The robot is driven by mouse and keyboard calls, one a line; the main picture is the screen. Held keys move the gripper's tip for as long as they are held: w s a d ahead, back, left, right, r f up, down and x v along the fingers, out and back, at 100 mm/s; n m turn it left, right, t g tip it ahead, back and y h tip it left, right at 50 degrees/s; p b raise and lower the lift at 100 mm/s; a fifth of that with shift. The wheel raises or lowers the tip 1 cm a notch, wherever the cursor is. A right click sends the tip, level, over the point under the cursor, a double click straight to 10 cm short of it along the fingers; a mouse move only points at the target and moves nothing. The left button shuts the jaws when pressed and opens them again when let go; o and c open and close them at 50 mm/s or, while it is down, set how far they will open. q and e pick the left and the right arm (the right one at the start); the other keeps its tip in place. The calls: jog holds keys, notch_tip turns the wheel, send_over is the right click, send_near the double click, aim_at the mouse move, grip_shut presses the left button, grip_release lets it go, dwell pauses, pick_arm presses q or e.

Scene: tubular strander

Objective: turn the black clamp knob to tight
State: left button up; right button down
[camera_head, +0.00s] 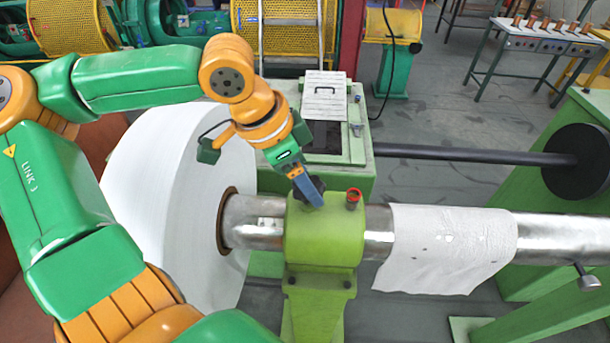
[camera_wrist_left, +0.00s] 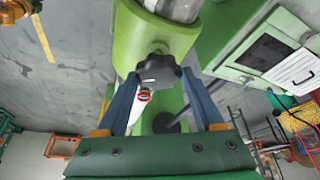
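The black clamp knob (camera_head: 314,184) is on top of the green clamp block (camera_head: 325,235), partly hidden behind my left gripper (camera_head: 306,190). In the left wrist view the lobed knob (camera_wrist_left: 159,70) lies between the tips of the two blue fingers of my left gripper (camera_wrist_left: 159,80). The fingers are apart, one on each side of it. Whether both tips press on the knob I cannot tell. The green block (camera_wrist_left: 150,35) carries the knob. My right gripper is in neither view.
A red-topped fitting (camera_head: 353,198) stands beside the knob on the block. A steel shaft (camera_head: 560,238) runs through the block, with a white cloth (camera_head: 447,245) draped over it at the right. A large white reel (camera_head: 165,190) is close at the left, behind my arm.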

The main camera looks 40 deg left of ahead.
pick_arm(q)
jog(key=shift+d+r, duration=0.1)
jog(key=c, duration=0.7)
